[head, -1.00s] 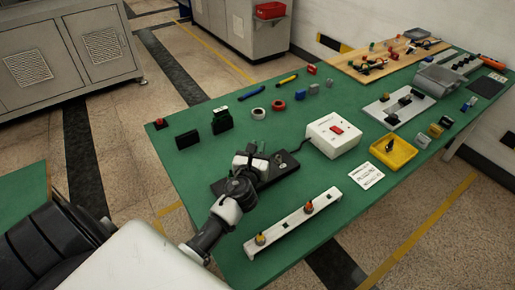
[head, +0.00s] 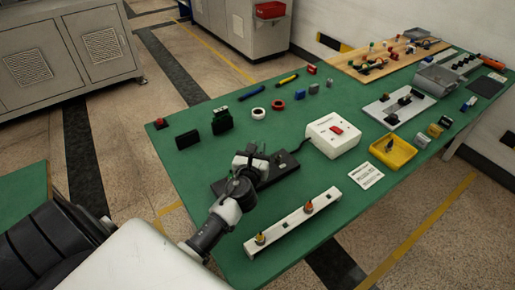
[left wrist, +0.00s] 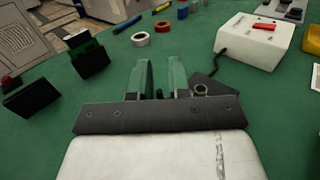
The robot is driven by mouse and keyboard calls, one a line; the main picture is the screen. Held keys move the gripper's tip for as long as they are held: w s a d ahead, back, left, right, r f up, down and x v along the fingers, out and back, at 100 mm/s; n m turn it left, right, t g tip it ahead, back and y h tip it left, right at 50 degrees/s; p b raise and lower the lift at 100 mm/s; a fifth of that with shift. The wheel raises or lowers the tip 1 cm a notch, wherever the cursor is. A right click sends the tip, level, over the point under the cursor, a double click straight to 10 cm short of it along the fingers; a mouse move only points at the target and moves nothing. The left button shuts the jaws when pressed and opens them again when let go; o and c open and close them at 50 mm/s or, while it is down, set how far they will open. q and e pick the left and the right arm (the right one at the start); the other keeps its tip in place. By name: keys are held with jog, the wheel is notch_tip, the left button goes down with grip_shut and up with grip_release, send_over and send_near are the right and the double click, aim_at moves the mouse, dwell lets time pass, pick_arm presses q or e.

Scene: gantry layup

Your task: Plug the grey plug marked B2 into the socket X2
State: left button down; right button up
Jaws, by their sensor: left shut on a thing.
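My left gripper (head: 260,160) is over the dark base plate (head: 288,167) on the green table. In the left wrist view its two upright fingers (left wrist: 161,80) stand close together with a small dark piece (left wrist: 160,94) between them. It is shut on what looks like the plug, mostly hidden; no B2 mark can be read. A round socket-like ring (left wrist: 200,88) shows on the plate just right of the fingers, and a small fitting also shows in the head view (head: 281,157). No X2 label is legible. My right gripper is not in view.
A white box with a red switch (head: 333,137) stands right of the plate, its cable running toward it. A white rail (head: 285,226) with two orange-tipped pieces lies in front. Black blocks (head: 187,140) stand behind left. A yellow tray (head: 394,151) is farther right.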

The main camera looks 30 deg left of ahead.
pick_arm(q)
jog(key=shift+f+b, duration=1.25)
jog(key=shift+f, duration=0.15)
jog(key=c, duration=1)
grip_release()
jog(key=shift+s, duration=0.1)
jog(key=b+v, duration=0.1)
jog(key=v, duration=0.8)
jog(key=shift+s+d, duration=0.15)
jog(key=shift+s, duration=0.05)
jog(key=shift+s+d, duration=0.2)
jog(key=shift+s, duration=0.4)
